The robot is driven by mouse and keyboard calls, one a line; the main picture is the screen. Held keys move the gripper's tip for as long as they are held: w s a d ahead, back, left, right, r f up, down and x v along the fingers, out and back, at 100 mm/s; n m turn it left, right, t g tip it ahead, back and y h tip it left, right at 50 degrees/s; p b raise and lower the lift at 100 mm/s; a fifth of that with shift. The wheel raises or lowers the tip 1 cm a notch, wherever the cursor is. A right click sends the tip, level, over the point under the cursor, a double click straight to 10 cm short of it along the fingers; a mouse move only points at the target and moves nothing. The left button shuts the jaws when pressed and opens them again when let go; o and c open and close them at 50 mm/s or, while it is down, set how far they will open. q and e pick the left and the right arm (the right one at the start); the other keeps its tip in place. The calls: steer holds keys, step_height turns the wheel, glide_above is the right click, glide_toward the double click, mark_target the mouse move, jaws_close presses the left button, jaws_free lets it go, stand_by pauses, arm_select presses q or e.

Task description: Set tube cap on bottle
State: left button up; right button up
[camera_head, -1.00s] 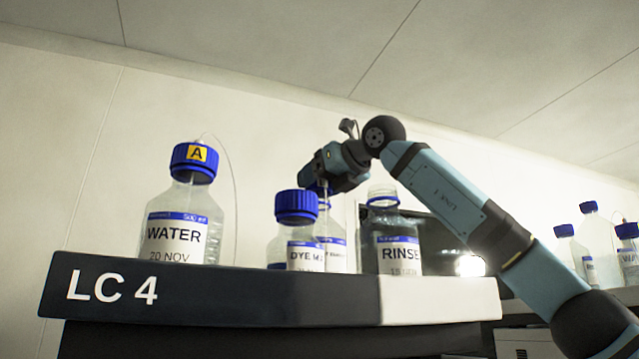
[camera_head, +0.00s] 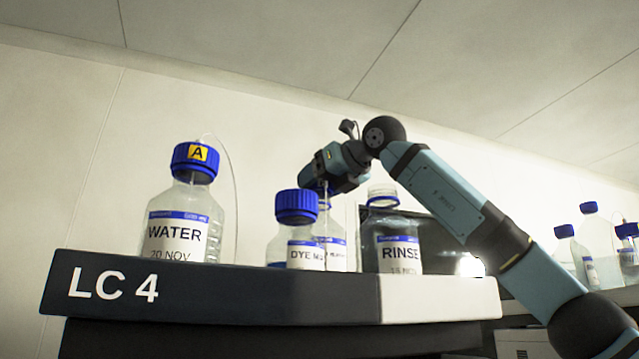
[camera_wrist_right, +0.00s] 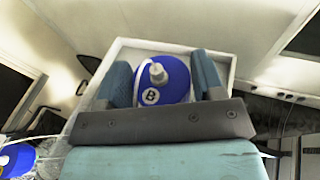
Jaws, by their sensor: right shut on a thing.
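In the right wrist view a blue tube cap (camera_wrist_right: 178,88) marked "B", with a pale tube fitting on top, sits between the two fingers of my right gripper (camera_wrist_right: 164,78). In the head view my right gripper (camera_head: 322,186) is over the neck of a clear bottle (camera_head: 336,230) behind the DYE MIX bottle (camera_head: 299,252). A thin tube runs down from the gripper at that neck. The held cap is mostly hidden there, so I cannot tell whether it touches the bottle. My left gripper is not in view.
The WATER bottle (camera_head: 177,230) wears a blue cap marked "A" with a tube. The RINSE bottle (camera_head: 398,242) stands uncapped close to the right. All stand on the LC 4 shelf (camera_head: 270,299). More capped bottles (camera_head: 595,240) stand at the far right.

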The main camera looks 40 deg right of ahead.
steer(key=shift+f+b, duration=0.85)
steer(key=shift+b, duration=0.1)
stand_by(0.6)
stand_by(0.4)
steer(key=o, duration=1)
steer(key=shift+c, duration=0.2)
steer(key=b+v, duration=0.3)
steer(key=v, duration=1.1)
steer(key=shift+w, duration=0.1)
